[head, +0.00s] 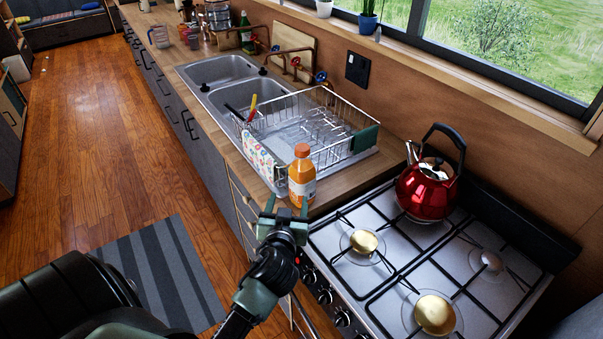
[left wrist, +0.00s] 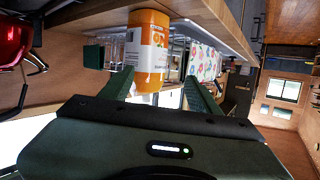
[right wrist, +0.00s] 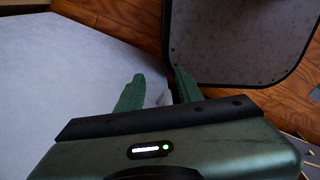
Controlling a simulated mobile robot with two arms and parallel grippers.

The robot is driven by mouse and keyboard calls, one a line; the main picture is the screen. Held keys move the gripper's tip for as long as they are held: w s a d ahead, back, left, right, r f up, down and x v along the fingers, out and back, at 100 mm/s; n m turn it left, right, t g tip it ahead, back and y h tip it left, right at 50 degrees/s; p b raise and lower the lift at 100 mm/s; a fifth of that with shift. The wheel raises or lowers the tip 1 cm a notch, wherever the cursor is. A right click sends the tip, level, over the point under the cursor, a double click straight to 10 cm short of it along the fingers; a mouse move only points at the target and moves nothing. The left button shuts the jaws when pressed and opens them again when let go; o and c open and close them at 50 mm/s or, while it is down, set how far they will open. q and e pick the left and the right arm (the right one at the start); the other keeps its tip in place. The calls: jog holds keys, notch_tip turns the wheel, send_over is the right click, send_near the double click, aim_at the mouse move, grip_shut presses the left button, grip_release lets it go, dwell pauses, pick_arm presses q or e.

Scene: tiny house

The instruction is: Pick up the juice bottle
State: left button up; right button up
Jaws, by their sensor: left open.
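The juice bottle (head: 302,176), orange with a white label and orange cap, stands upright on the wooden counter between the dish rack and the stove. My left gripper (head: 286,209) is open just in front of the bottle, at the counter's edge. In the left wrist view the bottle (left wrist: 148,45) shows upside down, ahead of and between the two spread fingers (left wrist: 155,86). The fingers do not hold it. My right gripper (right wrist: 157,88) shows only in the right wrist view, with its fingers apart and nothing held between them.
A wire dish rack (head: 343,107) with a patterned cloth (head: 262,160) stands close behind the bottle. A gas stove (head: 385,298) with a red kettle (head: 427,188) is to the right. Double sinks (head: 218,70) lie beyond. The wooden floor (head: 110,150) at left has a striped mat (head: 165,268).

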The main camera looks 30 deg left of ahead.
aim_at(302, 158)
pick_arm(q)
jog(key=w+r+t, duration=0.1)
jog(key=r, duration=0.1)
jog(key=w+r+t, duration=0.1)
jog(key=w+r, duration=0.1)
jog(key=w+r+t, duration=0.1)
jog(key=r, duration=0.1)
jog(key=shift+w+a+r+y, duration=0.1)
jog(key=shift+w+r+y, duration=0.15)
jog(key=shift+r+y, duration=0.05)
jog(key=x, duration=0.1)
jog(key=p+x, duration=0.1)
jog(key=shift+w+r, duration=0.25)
jog(key=p+x, duration=0.2)
jog(key=x, duration=0.2)
jog(key=shift+f, duration=0.15)
jog(key=shift+w+a+f, duration=0.2)
jog(key=shift+w+a, duration=0.1)
jog(key=shift+w, duration=0.25)
grip_shut()
pick_arm(e)
jog(key=r, duration=0.2)
jog(key=w+r, duration=0.1)
jog(key=shift+d+r, duration=0.35)
jog(key=shift+r, duration=0.05)
pick_arm(q)
jog(key=shift+s, duration=0.1)
pick_arm(e)
jog(key=shift+s+a, duration=0.1)
